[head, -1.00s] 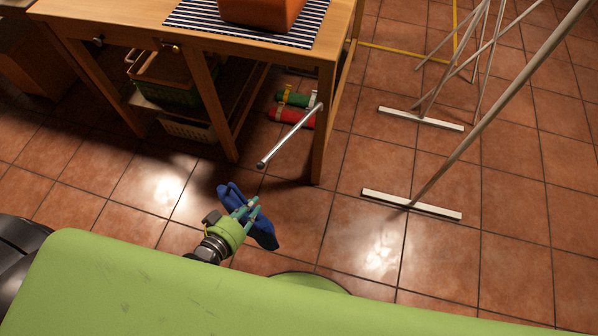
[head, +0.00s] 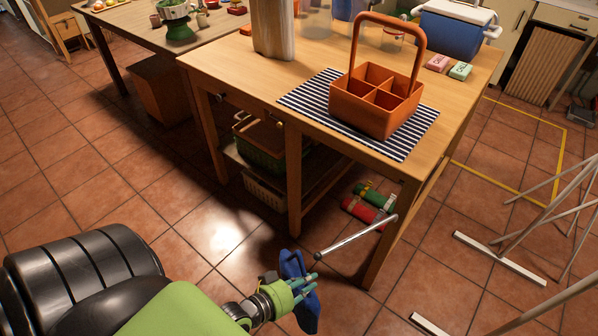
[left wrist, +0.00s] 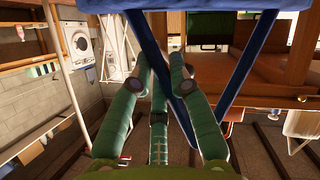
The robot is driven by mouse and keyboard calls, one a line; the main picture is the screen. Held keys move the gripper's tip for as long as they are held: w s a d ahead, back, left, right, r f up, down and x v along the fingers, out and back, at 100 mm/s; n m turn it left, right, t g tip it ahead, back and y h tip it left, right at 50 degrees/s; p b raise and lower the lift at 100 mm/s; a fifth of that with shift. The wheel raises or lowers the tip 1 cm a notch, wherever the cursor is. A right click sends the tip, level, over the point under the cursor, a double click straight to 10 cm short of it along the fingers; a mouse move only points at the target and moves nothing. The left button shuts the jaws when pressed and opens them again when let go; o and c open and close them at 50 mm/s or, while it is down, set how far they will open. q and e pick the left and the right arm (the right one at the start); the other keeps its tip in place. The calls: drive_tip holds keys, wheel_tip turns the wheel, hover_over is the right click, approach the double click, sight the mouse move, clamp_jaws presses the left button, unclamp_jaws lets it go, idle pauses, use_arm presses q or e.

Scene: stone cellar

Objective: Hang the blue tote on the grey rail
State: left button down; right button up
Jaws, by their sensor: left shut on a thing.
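The blue tote (head: 308,314) hangs from my left gripper (head: 303,284), low over the floor in front of the table. Its upper part shows left of the fingers and its lower part below them. In the left wrist view, my left gripper (left wrist: 165,80) has its green fingers closed around a blue strap (left wrist: 150,42); a second slanting blue strap (left wrist: 245,60) is at the right. The grey rail (head: 357,237) sticks out from the table's near right leg, its free end toward the tote. The tote is apart from the rail. My right gripper is out of view.
The wooden table (head: 235,70) carries an orange caddy (head: 375,118) on a striped mat (head: 418,125). Red and green rolls (head: 362,209) lie beneath it. White rack feet (head: 499,257) stand on the floor at right. Floor left of the tote is clear.

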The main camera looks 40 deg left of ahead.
use_arm(q)
drive_tip(key=w+d+f+b, duration=0.1)
drive_tip(key=w+d+b, duration=0.2)
drive_tip(key=w, duration=0.7)
drive_tip(key=w+d+f+b, duration=0.2)
drive_tip(key=w+d+b, duration=0.2)
drive_tip(key=w, duration=0.6)
drive_tip(key=shift+d+b, duration=0.3)
drive_tip(key=shift+d, duration=0.7)
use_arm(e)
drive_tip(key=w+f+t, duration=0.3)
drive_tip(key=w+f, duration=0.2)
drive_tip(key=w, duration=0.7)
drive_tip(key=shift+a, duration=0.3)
use_arm(q)
drive_tip(key=shift+f, duration=0.15)
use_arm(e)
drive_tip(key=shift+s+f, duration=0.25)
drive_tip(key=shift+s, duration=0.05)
